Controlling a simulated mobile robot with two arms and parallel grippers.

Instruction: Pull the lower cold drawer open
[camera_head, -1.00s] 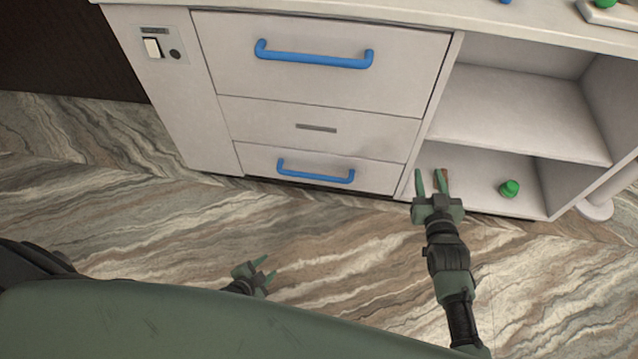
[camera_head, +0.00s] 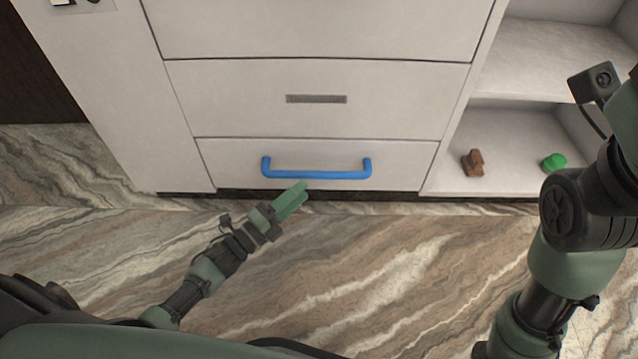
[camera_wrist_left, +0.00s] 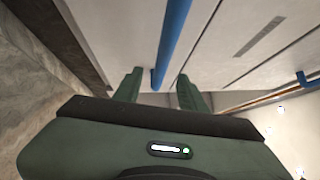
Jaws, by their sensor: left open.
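The lower cold drawer (camera_head: 225,157) is shut, its front flush with the cabinet. Its blue bar handle (camera_head: 315,174) runs level across the front. My left gripper (camera_head: 299,190) is just below the handle, left of its middle, pointing up at it. In the left wrist view the two green fingers (camera_wrist_left: 160,88) are apart, and the blue handle (camera_wrist_left: 172,40) runs lengthwise in the gap between them as seen from there. I cannot tell whether they touch it. My right arm is at the right edge; its gripper is out of the picture.
Above is a panel with a grey slot (camera_head: 316,99), then a larger front (camera_head: 310,25). On the open shelf (camera_head: 510,130) at right sit a brown object (camera_head: 473,163) and a green one (camera_head: 553,162). The marble-patterned floor (camera_head: 350,270) before the drawer is clear.

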